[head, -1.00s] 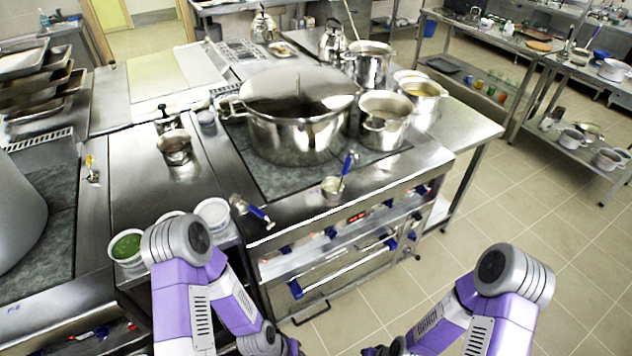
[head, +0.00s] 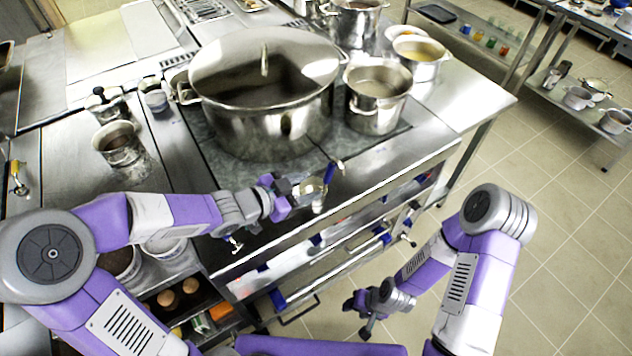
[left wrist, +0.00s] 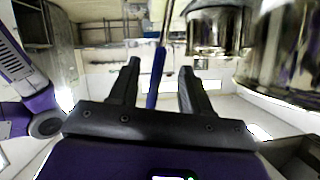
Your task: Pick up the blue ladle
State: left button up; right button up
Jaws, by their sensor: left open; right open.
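My left gripper (head: 296,190) is open, just left of the handle. In the left wrist view, the blue handle (left wrist: 156,78) shows between the two spread fingers of the left gripper (left wrist: 159,69); I cannot tell whether they touch it. My right gripper (head: 358,316) is open and empty, low over the floor in front of the stove.
A large lidded stockpot (head: 270,125) stands just behind the ladle, with a smaller steel pot (head: 377,100) to its right. A metal pot (head: 122,150) stands on the left counter. The floor (head: 560,230) at right is clear.

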aim_at(324, 182)
pick_arm(q)
jog(key=shift+w+d, duration=0.2)
jog(key=shift+d, duration=0.1)
jog(key=shift+b+x, duration=1)
jog(key=shift+x, duration=0.15)
jog(key=b+x, duration=0.2)
jog(key=x, duration=0.1)
jog(key=shift+w+f, duration=0.1)
jog(key=shift+f, duration=0.25)
jog(key=shift+w+d+b, duration=0.3)
jog(key=shift+w+d, duration=0.05)
jog(key=shift+d, duration=0.05)
grip_shut()
